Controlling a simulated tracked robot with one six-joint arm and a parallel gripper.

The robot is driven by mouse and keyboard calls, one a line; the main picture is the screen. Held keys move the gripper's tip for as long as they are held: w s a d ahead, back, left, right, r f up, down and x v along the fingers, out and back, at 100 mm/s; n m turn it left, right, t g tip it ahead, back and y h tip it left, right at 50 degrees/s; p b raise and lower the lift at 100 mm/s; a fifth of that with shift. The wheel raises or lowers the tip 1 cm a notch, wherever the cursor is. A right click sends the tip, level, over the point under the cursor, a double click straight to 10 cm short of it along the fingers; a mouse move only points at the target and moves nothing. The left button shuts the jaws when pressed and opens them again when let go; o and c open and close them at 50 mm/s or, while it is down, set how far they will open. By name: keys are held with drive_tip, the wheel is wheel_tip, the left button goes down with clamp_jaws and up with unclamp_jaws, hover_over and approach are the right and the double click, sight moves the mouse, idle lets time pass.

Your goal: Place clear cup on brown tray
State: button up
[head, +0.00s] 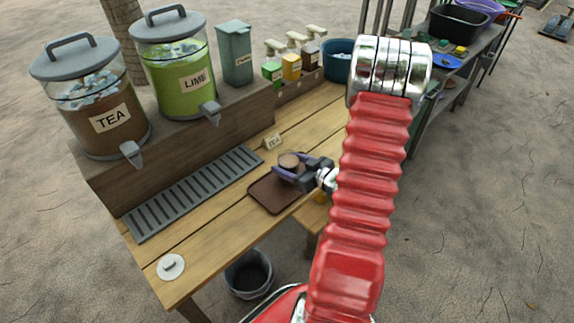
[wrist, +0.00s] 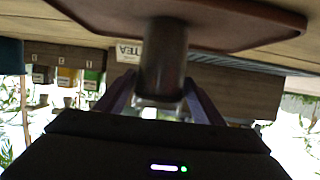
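The clear cup (head: 289,161) looks brownish and see-through. In the wrist view, which is upside down, the cup (wrist: 163,65) is upright with its base at the brown tray (wrist: 232,35). It appears to stand on the tray, though a tiny gap cannot be ruled out. In the head view the flat brown tray (head: 268,197) lies on the wooden table, partly under my gripper (head: 288,168). My gripper's purple fingers lie on both sides of the cup. Whether they press on it or stand slightly apart is not clear.
The TEA dispenser (head: 98,105) and LIME dispenser (head: 177,70) stand on the raised shelf. A grey drip grate (head: 195,192) lies left of the tray. A small TEA sign (head: 272,142) stands behind it. A white lid (head: 171,267) lies at the front left. A bucket (head: 249,274) stands below.

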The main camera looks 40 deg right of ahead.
drive_tip(key=shift+o, duration=1)
drive_tip(key=shift+s+r, duration=0.1)
drive_tip(key=shift+r, duration=0.05)
drive_tip(key=v, duration=1.1)
drive_tip(key=shift+s, duration=0.4)
drive_tip(key=shift+d+r, duration=0.1)
